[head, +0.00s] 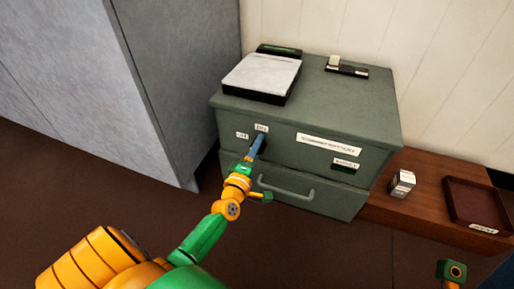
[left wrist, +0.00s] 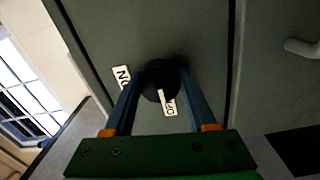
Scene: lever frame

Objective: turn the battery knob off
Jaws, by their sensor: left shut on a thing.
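The black battery knob (left wrist: 160,78) is on the front of a grey-green cabinet (head: 360,120). My left gripper (head: 259,143) reaches it from the front, and its blue fingers hide most of the knob in the head view. In the left wrist view the two fingers stand on either side of the knob, shut on it. An ON label (left wrist: 122,77) lies left of the knob, and an OFF label (left wrist: 168,106) lies just below it. A small white mark (left wrist: 161,95) on the knob's lower edge appears to lie toward the OFF label.
A white-topped device (head: 262,74) and a small black-and-white item (head: 346,68) lie on the cabinet. A drawer handle (head: 287,190) juts out below the knob. At right, a small white box (head: 402,183) and a dark red tray (head: 478,204) rest on a wooden surface (head: 425,212).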

